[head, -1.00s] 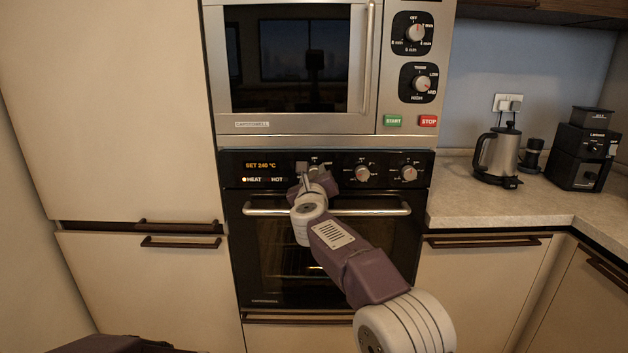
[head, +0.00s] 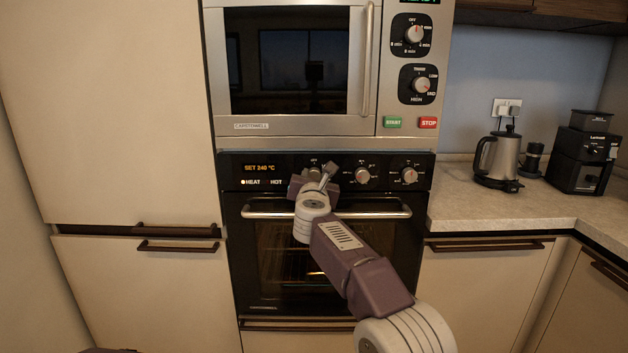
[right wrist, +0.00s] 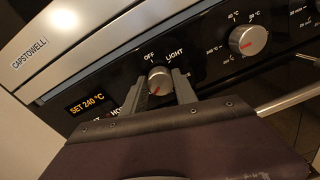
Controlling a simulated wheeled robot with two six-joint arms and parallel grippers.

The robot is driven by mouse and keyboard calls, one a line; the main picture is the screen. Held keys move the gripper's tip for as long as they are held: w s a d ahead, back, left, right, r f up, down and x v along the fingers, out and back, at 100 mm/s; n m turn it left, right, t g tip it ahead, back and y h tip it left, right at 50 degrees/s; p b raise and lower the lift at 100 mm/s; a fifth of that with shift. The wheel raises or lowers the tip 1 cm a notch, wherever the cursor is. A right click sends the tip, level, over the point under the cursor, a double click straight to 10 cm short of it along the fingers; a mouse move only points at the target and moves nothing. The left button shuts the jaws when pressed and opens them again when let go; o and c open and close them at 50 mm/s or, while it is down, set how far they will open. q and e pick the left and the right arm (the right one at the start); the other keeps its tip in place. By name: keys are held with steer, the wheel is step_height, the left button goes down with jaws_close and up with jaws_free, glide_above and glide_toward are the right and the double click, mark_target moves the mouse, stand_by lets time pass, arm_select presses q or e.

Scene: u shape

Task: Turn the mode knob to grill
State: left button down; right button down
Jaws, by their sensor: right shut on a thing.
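The mode knob is the left round silver knob on the black oven panel, with OFF and LIGHT printed around it in the right wrist view (right wrist: 159,79). Its red mark points down and slightly left in that picture. My right gripper (right wrist: 164,88) is shut on this knob, one finger on each side. In the head view, my right gripper (head: 326,174) is at the panel, tilted, and hides most of the knob. The lower labels around the knob are hidden by my gripper. My left gripper is not in view.
Beside it on the panel are a middle knob (head: 362,175) with temperature marks and a right knob (head: 409,175). The display (head: 259,168) reads SET 240 °C. The oven handle (head: 375,213) crosses below the panel. A microwave (head: 290,124) sits above.

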steer(key=shift+f, duration=0.15)
stand_by(0.4)
steer(key=c, duration=1)
jaws_free()
steer(key=shift+o, duration=0.2)
steer(key=shift+s+b, duration=0.3)
steer(key=shift+b, duration=0.1)
steer(key=s+b, duration=0.3)
steer(key=s, duration=0.5)
steer(key=shift+s+r+b, duration=0.2)
steer(key=shift+s+b, duration=0.05)
steer(key=shift+b, duration=0.05)
